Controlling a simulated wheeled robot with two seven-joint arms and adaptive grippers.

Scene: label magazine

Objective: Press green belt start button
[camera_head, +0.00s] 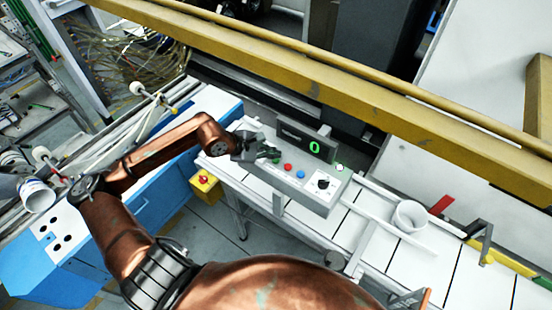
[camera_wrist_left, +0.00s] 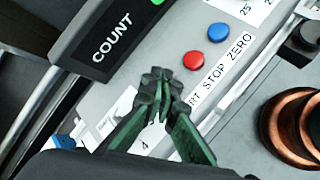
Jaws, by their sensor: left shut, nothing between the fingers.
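A grey control panel (camera_head: 312,192) stands beside the conveyor in the head view. It carries a red button (camera_head: 288,167), a blue button (camera_head: 300,174) and a black knob (camera_head: 322,184). My left gripper (camera_head: 274,154) is shut and empty over the panel's left part, left of the red button. In the left wrist view the closed fingertips (camera_wrist_left: 160,84) are over the panel in line with the red button (camera_wrist_left: 193,60) and blue button (camera_wrist_left: 217,32). The label (camera_wrist_left: 220,72) reads "RT STOP ZERO", its start covered by a finger. I cannot make out the green start button; the fingers probably hide it. Contact cannot be told.
A dark counter display (camera_head: 306,142) showing a green 0 rises behind the buttons. A yellow box with a red button (camera_head: 204,180) is at the left. A white roll (camera_head: 409,216) stands on the white conveyor (camera_head: 450,270). A yellow beam (camera_head: 330,85) crosses behind.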

